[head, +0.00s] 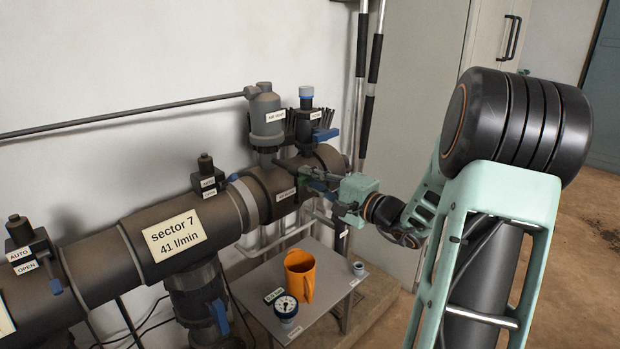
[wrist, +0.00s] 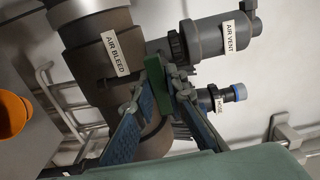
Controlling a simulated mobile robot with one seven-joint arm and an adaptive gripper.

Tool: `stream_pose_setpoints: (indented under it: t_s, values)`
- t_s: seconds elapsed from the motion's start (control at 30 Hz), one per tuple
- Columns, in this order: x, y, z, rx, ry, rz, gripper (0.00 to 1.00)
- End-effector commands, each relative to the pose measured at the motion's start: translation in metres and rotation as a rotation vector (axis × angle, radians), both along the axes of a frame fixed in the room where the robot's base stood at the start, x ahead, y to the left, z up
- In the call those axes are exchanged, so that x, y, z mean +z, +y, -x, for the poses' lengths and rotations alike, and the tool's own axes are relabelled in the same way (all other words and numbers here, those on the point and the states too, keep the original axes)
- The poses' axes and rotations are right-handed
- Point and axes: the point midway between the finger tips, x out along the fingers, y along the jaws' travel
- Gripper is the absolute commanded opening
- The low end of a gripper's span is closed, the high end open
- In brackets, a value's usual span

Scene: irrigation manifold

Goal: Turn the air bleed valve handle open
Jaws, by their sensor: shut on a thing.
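The air bleed label (wrist: 115,53) is on the dark manifold pipe in the wrist view; it also shows small in the head view (head: 286,195). A green handle (wrist: 156,75) stands out beside the label, between my fingertips. My gripper (wrist: 160,92) is shut on this handle, with its blue-padded fingers on either side. In the head view my gripper (head: 316,183) reaches in from the right to the pipe's end. The handle's base and pivot are mostly hidden by the fingers, so its exact angle is hard to tell.
The grey air vent (head: 266,115) and the blue-capped hose fitting (head: 306,100) with a blue lever (head: 325,135) stand just above my gripper. Below are a small table (head: 338,285), an orange jug (head: 299,272) and a gauge (head: 286,307). Pipework fills the left.

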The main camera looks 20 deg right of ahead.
Motion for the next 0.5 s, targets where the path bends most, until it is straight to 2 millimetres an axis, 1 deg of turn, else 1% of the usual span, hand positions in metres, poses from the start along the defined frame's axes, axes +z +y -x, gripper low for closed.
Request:
stream_pose_setpoints:
  t_s: [0.27,0.5]
  values:
    - [0.0003,-0.0003,0.0003,0.0,0.016,-0.043,0.0]
    - [0.0011,0.0002,0.0002,0.0,0.066,-0.182,0.0]
